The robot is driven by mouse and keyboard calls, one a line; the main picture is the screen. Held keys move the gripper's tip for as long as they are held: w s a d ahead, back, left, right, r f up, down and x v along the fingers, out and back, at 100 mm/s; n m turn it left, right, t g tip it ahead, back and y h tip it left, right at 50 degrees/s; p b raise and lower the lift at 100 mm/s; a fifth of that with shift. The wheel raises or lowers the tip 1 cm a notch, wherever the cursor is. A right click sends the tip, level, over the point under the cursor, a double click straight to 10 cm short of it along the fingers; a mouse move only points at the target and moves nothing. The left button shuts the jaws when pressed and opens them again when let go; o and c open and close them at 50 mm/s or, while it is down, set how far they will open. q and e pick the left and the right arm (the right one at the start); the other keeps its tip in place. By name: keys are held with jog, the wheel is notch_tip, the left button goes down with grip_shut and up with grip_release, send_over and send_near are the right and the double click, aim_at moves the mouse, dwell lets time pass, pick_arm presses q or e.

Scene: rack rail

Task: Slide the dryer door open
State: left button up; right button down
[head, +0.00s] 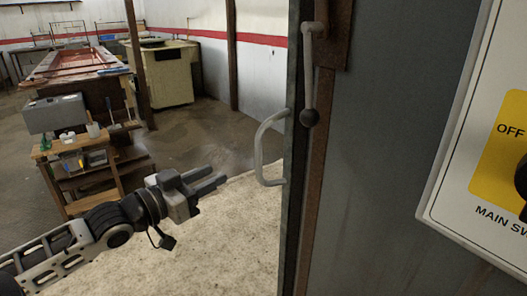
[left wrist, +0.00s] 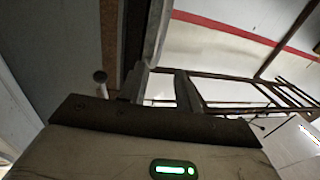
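The dryer door (head: 390,150) is a large grey panel filling the right half of the head view. A light grey D-shaped handle (head: 262,150) stands out from its left edge. My left gripper (head: 218,181) is left of and a little below the handle, apart from it, with its fingers pointing right towards it. Its two fingers are apart with nothing between them. In the left wrist view a pale bar (left wrist: 157,35), likely the handle, shows beyond the fingers (left wrist: 160,86). My right gripper is not in view.
A main switch panel (head: 450,190) is at the far right. A wooden cart (head: 80,165) and a yellowish cabinet (head: 168,75) stand at the left. The floor between is clear.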

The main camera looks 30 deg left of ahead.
pick_arm(q)
send_over(259, 173)
jog(key=shift+w+a, duration=0.25)
jog(key=shift+w, duration=0.1)
dwell(0.4)
jog(key=shift+f, duration=0.1)
grip_shut()
